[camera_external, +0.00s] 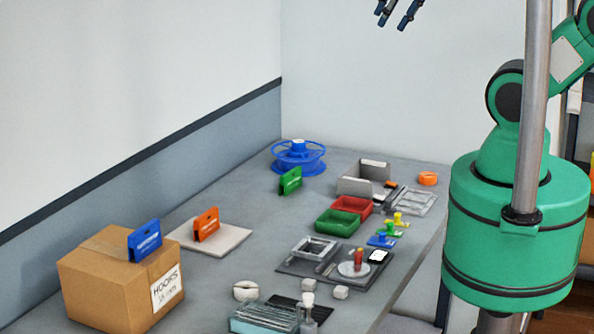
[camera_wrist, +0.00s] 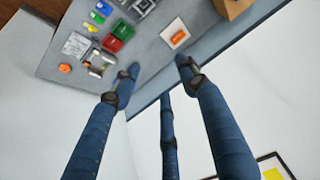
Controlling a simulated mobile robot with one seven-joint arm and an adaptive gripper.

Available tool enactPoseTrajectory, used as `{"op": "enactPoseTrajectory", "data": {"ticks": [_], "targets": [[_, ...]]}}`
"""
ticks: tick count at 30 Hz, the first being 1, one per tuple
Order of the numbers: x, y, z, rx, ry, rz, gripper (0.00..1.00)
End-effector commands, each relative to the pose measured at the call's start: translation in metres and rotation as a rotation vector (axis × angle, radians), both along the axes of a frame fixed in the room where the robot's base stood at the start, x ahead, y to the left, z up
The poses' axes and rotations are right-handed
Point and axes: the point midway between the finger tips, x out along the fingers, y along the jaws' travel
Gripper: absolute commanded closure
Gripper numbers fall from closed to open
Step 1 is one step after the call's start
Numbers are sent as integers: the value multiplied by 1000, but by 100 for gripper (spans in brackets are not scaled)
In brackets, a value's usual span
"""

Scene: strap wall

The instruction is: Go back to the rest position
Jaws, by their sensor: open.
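My gripper (camera_external: 398,12) shows at the top edge of the external view, high above the far end of the bench. Its dark blue fingers are spread and nothing is between them. In the wrist view my gripper (camera_wrist: 158,80) is also open and empty, with the bench well beyond the fingertips. The rest of my arm between gripper and shoulder is mostly out of the external view.
The grey bench (camera_external: 262,235) holds a cardboard box (camera_external: 85,285) with a blue tag (camera_external: 145,240), an orange tag (camera_external: 207,224) on a white board, a blue reel (camera_external: 298,160), and red (camera_external: 352,206) and green (camera_external: 338,222) trays. The air around my gripper looks clear.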

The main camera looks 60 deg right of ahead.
Motion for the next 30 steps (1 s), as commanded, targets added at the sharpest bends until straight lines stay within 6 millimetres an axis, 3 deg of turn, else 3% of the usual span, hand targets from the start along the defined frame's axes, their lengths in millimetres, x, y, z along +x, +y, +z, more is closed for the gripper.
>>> {"op": "enactPoseTrajectory", "data": {"ticks": [5,11,30], "targets": [[0,0,-6,0,0,1,57],[0,0,-29,0,0,1,57],[0,0,-146,0,0,1,57]]}}
